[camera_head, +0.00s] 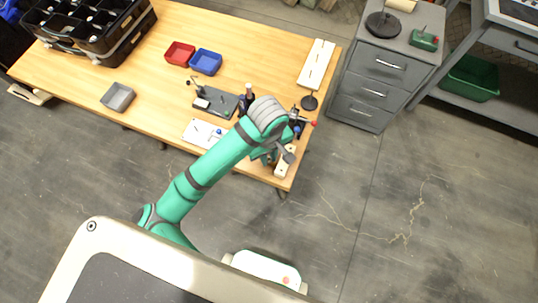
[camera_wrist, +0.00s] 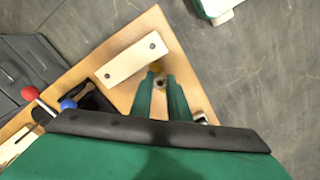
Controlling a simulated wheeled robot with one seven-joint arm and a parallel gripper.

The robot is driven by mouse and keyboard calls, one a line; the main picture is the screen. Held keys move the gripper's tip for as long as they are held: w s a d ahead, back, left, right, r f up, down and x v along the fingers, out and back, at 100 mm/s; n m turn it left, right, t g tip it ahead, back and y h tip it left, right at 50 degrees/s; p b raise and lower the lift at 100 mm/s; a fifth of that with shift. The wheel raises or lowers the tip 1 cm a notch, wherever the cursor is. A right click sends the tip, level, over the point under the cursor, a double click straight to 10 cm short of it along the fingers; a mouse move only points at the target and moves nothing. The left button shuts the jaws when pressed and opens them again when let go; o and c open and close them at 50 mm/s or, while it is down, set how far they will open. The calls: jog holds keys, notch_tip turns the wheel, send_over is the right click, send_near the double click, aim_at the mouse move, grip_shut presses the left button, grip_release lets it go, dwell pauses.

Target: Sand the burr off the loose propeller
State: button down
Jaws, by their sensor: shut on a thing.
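My gripper (camera_wrist: 160,88) shows in the wrist view as two green fingers, close together over the corner of the wooden table (camera_wrist: 192,75). A small yellowish and dark piece (camera_wrist: 157,69) shows at the fingertips, mostly hidden by them; I cannot tell what it is. A pale block with two dark holes (camera_wrist: 131,61) lies beside the fingertips, to their left. In the head view my gripper (camera_head: 271,157) is largely hidden by my arm, near the pale block (camera_head: 286,160). I cannot pick out the propeller or its burr for certain in either view.
A rod with a red ball (camera_wrist: 30,93) and a blue ball (camera_wrist: 68,104) is close on the left. The head view shows a red tray (camera_head: 180,53), a blue tray (camera_head: 205,61), a grey tray (camera_head: 117,96) and a dark bottle (camera_head: 246,100).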

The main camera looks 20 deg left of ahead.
jog(key=shift+r, duration=0.1)
jog(key=shift+a+r, duration=0.35)
jog(key=shift+r, duration=0.45)
jog(key=shift+a+r, duration=0.3)
jog(key=shift+r, duration=0.5)
jog(key=shift+a+r, duration=0.35)
jog(key=shift+r, duration=0.45)
